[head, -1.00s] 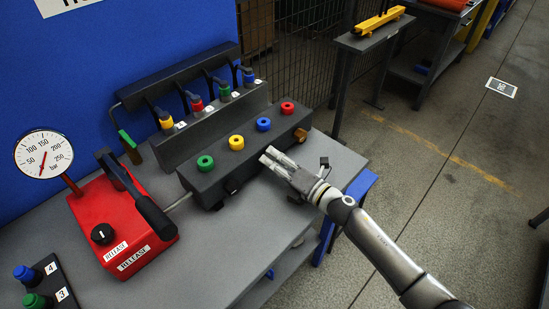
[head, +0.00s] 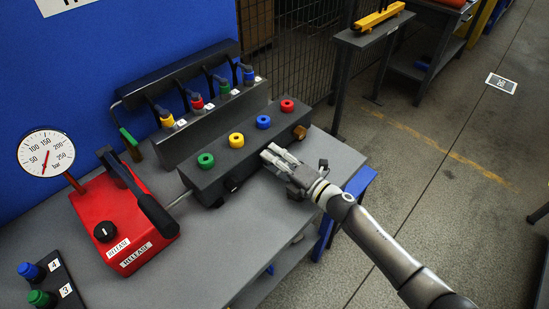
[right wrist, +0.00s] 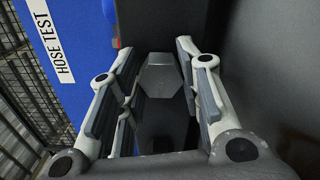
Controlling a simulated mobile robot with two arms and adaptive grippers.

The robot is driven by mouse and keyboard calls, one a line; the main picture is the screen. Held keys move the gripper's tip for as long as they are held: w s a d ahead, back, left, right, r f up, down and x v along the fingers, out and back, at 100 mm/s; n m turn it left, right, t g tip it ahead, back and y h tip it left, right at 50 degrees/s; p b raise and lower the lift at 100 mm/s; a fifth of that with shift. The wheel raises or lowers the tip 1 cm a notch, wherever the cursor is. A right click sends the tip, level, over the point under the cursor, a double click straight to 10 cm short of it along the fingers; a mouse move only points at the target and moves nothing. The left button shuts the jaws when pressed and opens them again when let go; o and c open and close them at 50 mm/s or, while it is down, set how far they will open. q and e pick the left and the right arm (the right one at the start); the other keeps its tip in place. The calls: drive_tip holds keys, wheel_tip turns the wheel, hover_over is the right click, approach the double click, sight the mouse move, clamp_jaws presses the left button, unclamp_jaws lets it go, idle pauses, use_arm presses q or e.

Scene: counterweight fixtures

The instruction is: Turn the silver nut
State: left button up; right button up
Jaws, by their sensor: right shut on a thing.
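The silver nut (right wrist: 160,75) is a grey hexagonal head in the right wrist view, seen between the finger pads. My right gripper (head: 268,152) reaches in from the right to the front face of the dark block (head: 207,178). In the right wrist view the fingers (right wrist: 158,82) stand on either side of the nut and are shut on it. In the head view the nut is hidden behind the fingers. My left gripper is not in view.
Green (head: 206,160), yellow (head: 236,140), blue (head: 263,122) and red (head: 287,105) rings sit on the block's top. A brass-coloured fitting (head: 300,132) is right of my gripper. A red pump (head: 115,220) with a pressure gauge (head: 46,153) stands left. The bench front (head: 245,245) is clear.

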drive_tip(key=o, duration=1)
drive_tip(key=v, duration=1.2)
